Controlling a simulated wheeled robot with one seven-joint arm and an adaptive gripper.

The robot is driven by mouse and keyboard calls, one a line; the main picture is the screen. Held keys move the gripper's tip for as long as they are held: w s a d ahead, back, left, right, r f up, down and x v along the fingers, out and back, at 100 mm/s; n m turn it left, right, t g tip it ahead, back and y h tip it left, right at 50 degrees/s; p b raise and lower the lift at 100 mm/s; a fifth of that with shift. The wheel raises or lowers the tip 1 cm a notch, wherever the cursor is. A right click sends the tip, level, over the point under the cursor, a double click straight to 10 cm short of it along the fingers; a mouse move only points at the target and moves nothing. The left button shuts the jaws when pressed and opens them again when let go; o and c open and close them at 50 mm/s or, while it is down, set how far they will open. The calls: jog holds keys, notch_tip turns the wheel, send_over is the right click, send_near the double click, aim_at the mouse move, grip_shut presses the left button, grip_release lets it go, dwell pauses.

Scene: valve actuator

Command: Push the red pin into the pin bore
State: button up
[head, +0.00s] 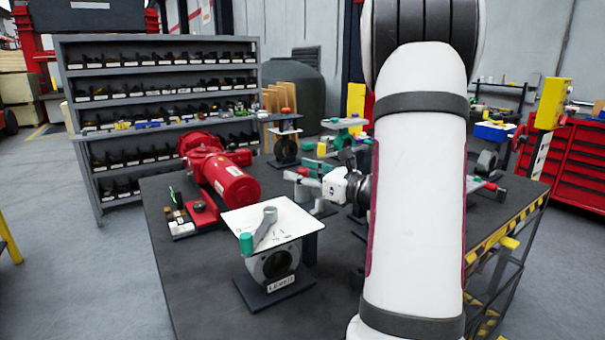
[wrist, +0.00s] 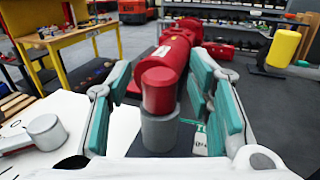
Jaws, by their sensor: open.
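My gripper (wrist: 159,76) is open, with its teal finger pads apart on both sides of the red pin. It also shows in the head view (head: 312,174), reaching left from my arm. The red pin (wrist: 159,91) is a red cylinder above a grey cylinder (wrist: 160,132), between the fingers in the wrist view. A gap shows between the pin and the right pads. In the head view a small red end (head: 302,172) shows at the fingers. I cannot tell whether the grey cylinder is part of the pin or the bore's rim. The pin bore is not clearly visible.
A red actuator (head: 229,180) lies on the dark table (head: 190,285). A station with a white plate (head: 285,229), grey lever and green knob stands at the front. Small parts (head: 182,225) lie at left. Other stations stand behind the gripper. The table's front left is clear.

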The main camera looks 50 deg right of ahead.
jog(key=s, duration=1.2)
jog(key=shift+d, duration=0.4)
